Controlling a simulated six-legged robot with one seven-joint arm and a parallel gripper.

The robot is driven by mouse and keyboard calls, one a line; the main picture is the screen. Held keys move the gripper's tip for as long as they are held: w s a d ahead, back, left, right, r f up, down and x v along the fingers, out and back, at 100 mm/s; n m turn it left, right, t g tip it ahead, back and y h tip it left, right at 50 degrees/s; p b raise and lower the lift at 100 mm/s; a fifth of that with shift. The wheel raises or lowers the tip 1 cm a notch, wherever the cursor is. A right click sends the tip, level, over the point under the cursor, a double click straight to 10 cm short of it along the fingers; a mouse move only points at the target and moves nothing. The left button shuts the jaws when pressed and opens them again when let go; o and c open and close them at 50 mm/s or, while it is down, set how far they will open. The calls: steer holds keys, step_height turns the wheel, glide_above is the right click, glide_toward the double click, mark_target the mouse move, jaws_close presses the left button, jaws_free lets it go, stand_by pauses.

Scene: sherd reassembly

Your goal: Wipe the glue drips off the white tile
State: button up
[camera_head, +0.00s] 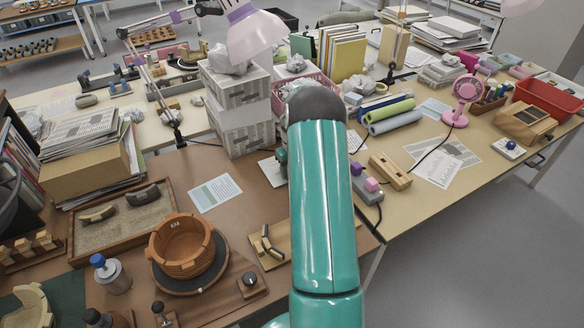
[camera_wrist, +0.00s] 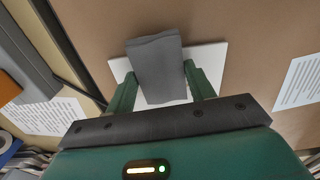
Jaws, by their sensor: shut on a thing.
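My gripper (camera_wrist: 160,78) is shut on a grey block-like wiper (camera_wrist: 157,62), with one green finger on each side of it. The wiper is over the white tile (camera_wrist: 212,60), which lies flat on the brown table. It covers the middle of the tile; I cannot tell whether it touches the surface. Tile edges show on both sides, and no glue drips can be made out there. In the head view my teal arm hides most of this area; a white piece that looks like the tile (camera_head: 270,173) shows left of the arm.
A brown ribbed pot (camera_head: 187,250) stands on a dark round stand at the front left. A sand tray (camera_head: 125,238) with sherds is left of it. A printed sheet (camera_head: 215,192) lies left of the arm. Stacked boxes (camera_head: 240,125) stand behind.

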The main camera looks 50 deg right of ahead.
mark_target(274, 160)
steer(key=shift+w+a, duration=0.15)
steer(key=shift+a, duration=0.4)
steer(key=shift+w+a, duration=0.15)
steer(key=shift+a, duration=0.35)
steer(key=shift+w+d, duration=0.55)
steer(key=shift+w, duration=1.15)
steer(key=shift+w+d, duration=0.5)
steer(key=shift+w, duration=1.2)
steer(key=shift+w+d, duration=0.55)
steer(key=shift+w, duration=1.15)
steer(key=shift+s+a, duration=0.25)
steer(key=shift+s, duration=0.6)
steer(key=shift+s+a, duration=0.3)
steer(key=shift+s, duration=0.6)
steer(key=shift+s+a, duration=0.25)
steer(key=shift+s, duration=0.6)
steer(key=shift+s+a+f, duration=0.1)
steer(key=shift+s+a, duration=0.1)
steer(key=shift+s, duration=0.35)
steer(key=shift+s+a, duration=0.15)
steer(key=shift+s, duration=0.35)
steer(key=shift+s+a, duration=0.25)
steer(key=shift+s, duration=0.5)
steer(key=shift+s+a, duration=0.2)
steer(key=shift+s, duration=0.55)
steer(key=shift+r, duration=3.15)
